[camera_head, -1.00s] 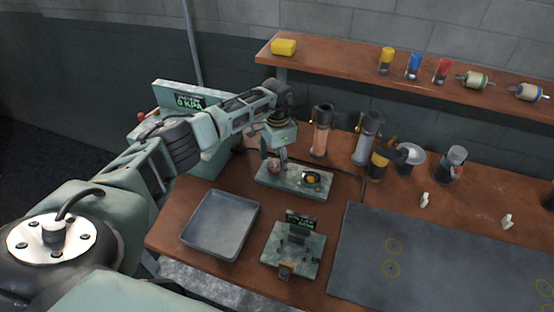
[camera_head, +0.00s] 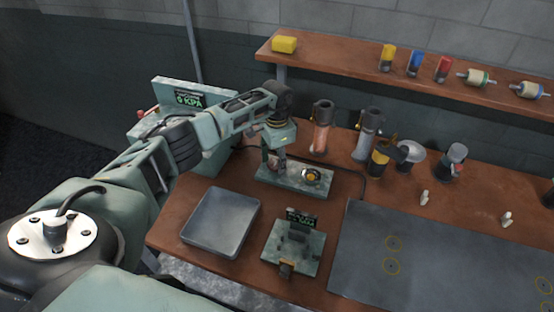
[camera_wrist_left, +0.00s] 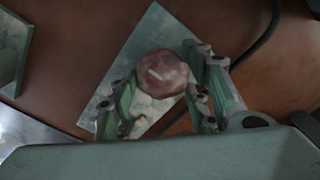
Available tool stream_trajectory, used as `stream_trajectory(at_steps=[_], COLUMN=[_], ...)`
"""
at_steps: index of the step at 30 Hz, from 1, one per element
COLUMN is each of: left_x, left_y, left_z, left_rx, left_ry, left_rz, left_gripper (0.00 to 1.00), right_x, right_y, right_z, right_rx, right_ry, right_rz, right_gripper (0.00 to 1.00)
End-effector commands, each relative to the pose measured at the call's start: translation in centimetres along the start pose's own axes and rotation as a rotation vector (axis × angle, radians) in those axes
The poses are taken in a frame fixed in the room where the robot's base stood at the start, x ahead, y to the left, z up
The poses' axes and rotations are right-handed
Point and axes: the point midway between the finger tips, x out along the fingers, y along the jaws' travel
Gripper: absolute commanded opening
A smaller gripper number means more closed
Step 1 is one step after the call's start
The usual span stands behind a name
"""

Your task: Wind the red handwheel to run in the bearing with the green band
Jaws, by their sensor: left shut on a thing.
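The red handwheel (camera_wrist_left: 163,74) is a dark red knob with a pale mark on its top, on the left part of a pale green plate fixture (camera_head: 310,192). My left gripper (camera_head: 273,164) reaches down over it and mostly hides it in the head view. In the left wrist view the two fingers of my left gripper (camera_wrist_left: 160,88) stand on either side of the wheel, shut on it. A round part with an orange-yellow centre (camera_head: 311,175) sits on the fixture's right part. My right gripper is not in view.
A grey tray (camera_head: 205,247) and a small stand with a display (camera_head: 310,262) lie in front of the fixture. Cylinders (camera_head: 323,126) stand behind it, and a black cable runs round its right side. A dark mat (camera_head: 440,262) covers the right of the bench.

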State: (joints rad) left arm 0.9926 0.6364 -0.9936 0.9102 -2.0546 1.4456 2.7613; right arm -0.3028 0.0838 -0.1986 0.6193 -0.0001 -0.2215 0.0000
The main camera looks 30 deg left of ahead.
Motion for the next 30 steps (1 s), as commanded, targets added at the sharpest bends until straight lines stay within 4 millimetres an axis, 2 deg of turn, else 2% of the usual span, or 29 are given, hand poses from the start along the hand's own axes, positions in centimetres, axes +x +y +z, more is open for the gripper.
stream_trajectory(at_steps=[11, 30], left_x=[0.1, 0.2], left_y=[0.1, 0.1], left_z=[0.0, 0.2], left_rx=[0.125, 0.709], left_ry=[0.0, -0.001], left_rz=[0.003, 0.004], left_gripper=[0.18, 0.18], right_x=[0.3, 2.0], right_y=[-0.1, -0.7], right_z=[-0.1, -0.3], right_rx=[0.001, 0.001], right_ry=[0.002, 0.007], right_rz=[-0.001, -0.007], right_gripper=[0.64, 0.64])
